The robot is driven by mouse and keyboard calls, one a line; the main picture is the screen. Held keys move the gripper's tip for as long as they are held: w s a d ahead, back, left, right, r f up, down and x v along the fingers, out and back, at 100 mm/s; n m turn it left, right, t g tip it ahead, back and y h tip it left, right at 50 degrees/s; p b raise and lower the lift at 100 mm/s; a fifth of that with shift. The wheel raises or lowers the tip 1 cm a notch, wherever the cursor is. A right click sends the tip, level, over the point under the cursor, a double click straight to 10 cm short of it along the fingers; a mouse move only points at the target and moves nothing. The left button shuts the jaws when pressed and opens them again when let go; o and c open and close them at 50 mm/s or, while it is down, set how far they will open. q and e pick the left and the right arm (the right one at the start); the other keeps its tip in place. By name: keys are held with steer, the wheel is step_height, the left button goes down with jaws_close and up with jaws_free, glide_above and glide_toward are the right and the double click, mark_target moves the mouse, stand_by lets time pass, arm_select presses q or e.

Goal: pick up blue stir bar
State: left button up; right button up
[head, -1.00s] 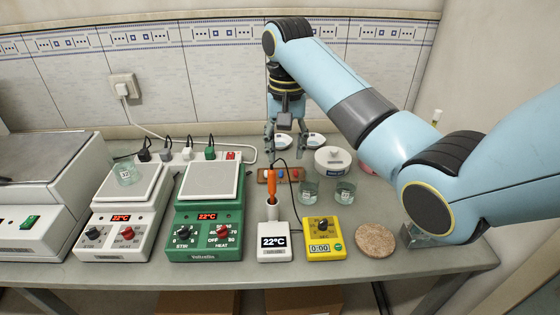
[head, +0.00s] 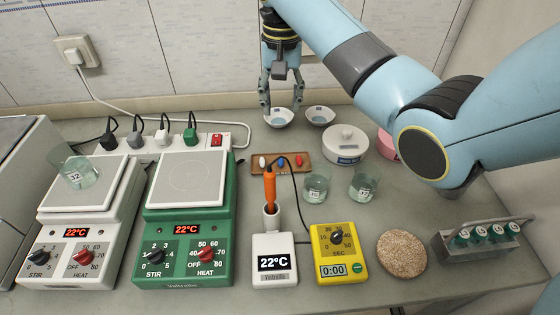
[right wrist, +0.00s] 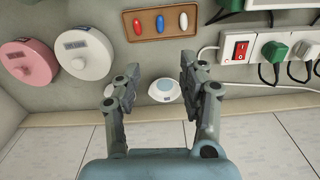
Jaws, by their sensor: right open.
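The blue stir bar (head: 282,161) lies on a small wooden tray (head: 292,171), between a white stir bar (head: 263,162) and a red stir bar (head: 299,160). In the right wrist view the blue stir bar (right wrist: 160,23) is near the top, in the middle of the tray (right wrist: 172,33). My right gripper (head: 282,108) is open and empty, pointing down over the back of the bench by the weighing dishes, behind the tray. Its open fingers (right wrist: 158,78) also show in the right wrist view. My left gripper is not in view.
Two weighing dishes (head: 320,115) stand behind the tray. An orange probe (head: 270,188) with its cable rises just in front of it. Two glass beakers (head: 316,187) and a white lidded pot (head: 346,143) are to the right; a green stirrer (head: 187,222) is left.

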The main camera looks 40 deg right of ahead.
step_height(320, 180, down, 5)
steer(key=b, duration=0.4)
glide_above(281, 158)
steer(key=f, duration=0.5)
steer(key=shift+w+d+f, duration=0.1)
steer(key=shift+w+f, duration=0.1)
steer(key=shift+f, duration=0.2)
step_height(281, 158, down, 5)
steer(key=shift+s+f, duration=0.1)
steer(key=shift+s, duration=0.05)
steer(key=shift+c, duration=0.4)
steer(key=c, duration=0.8)
